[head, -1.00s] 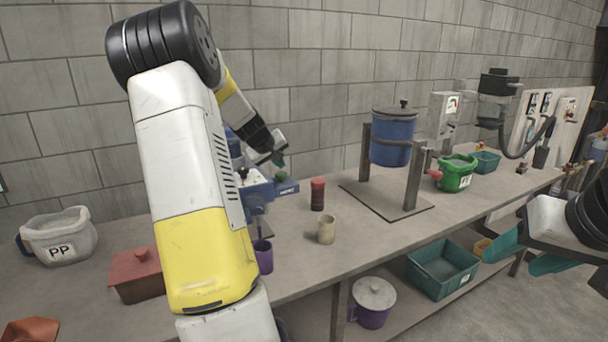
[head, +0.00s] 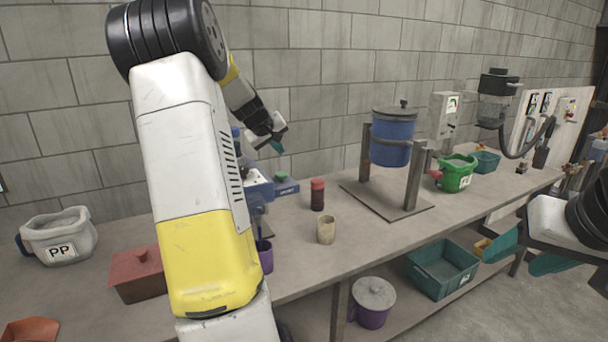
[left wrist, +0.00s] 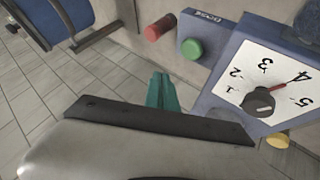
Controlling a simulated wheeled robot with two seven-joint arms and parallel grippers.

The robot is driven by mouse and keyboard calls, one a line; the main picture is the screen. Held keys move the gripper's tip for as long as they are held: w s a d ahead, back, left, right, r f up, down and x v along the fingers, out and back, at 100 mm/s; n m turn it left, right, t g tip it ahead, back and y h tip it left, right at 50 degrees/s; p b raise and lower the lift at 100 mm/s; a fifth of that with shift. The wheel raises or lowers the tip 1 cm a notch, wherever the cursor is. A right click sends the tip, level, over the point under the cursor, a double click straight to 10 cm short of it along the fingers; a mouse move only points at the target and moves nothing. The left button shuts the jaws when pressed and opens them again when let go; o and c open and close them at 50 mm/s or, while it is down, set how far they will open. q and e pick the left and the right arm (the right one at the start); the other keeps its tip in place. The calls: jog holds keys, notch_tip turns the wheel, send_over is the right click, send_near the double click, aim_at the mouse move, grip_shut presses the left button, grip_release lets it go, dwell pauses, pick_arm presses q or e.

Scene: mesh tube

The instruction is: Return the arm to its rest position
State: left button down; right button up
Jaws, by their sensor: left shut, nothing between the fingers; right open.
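My left gripper (head: 277,144) hangs in the air above and behind the blue machine (head: 259,188) on the bench. Its teal fingers are shut and empty; they also show in the left wrist view (left wrist: 163,92). That view shows the machine's white dial (left wrist: 265,80), with a black knob and red pointer near 4, and a green button (left wrist: 191,49). The fingers are apart from both. My left arm hides part of the machine in the head view. My right gripper (head: 522,254) is open and empty at the right, in front of the bench.
A dark red-capped jar (head: 318,195), a beige cup (head: 326,230) and a purple cup (head: 265,256) stand near the machine. A blue hopper (head: 392,138) on a frame stands to the right. A grey PP bin (head: 60,237) and a red-brown box (head: 137,274) are at left.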

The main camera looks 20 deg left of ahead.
dwell(0.3)
pick_arm(q)
jog(key=s+d+r+m+g+h, duration=0.1)
jog(key=s+d+r+m, duration=0.15)
jog(key=s+d, duration=0.5)
jog(key=s+d+r+m, duration=0.2)
jog(key=s+d+r, duration=0.15)
jog(key=d, duration=0.65)
jog(key=s+d+f+m, duration=0.1)
jog(key=s+d, duration=0.2)
jog(key=s, duration=0.4)
jog(key=s+d+f+m+g+h, duration=0.1)
jog(key=s+d+m, duration=0.1)
jog(key=s, duration=0.6)
jog(key=s+d+f+m+g, duration=0.1)
jog(key=s+d+f+m, duration=0.1)
jog(key=s+d, duration=0.3)
jog(key=s, duration=0.3)
jog(key=shift+s, duration=0.25)
jog(key=shift+d, duration=0.1)
